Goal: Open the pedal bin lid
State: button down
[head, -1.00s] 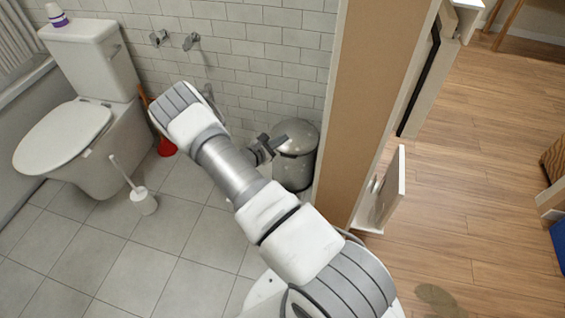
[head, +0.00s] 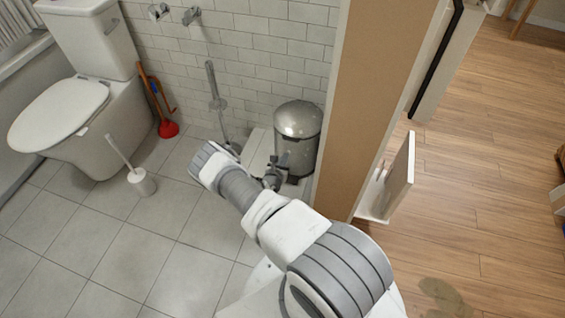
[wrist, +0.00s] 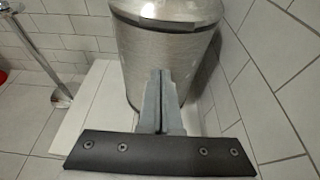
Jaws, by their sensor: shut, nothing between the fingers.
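The pedal bin (head: 297,138) is a metal cylinder with a domed lid (head: 298,117), standing in the corner between the tiled wall and the brown partition. Its lid is closed in the head view. In the head view my gripper (head: 277,168) is low in front of the bin. The pedal is not visible; whether the fingers touch the bin is unclear.
A white toilet (head: 80,120), a toilet brush (head: 140,180) and a red plunger (head: 167,128) stand to the left. A metal stand (head: 214,92) is left of the bin. The brown partition (head: 365,110) closes the right side.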

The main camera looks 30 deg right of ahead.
aim_at(291, 145)
jog(key=b+x, duration=0.2)
jog(key=x, duration=0.3)
jog(key=shift+w+d, duration=0.15)
jog(key=shift+w, duration=0.05)
jog(key=shift+s+r, duration=0.15)
jog(key=shift+r, duration=1.8)
jog(key=shift+r+p, duration=0.15)
jog(key=shift+p, duration=0.2)
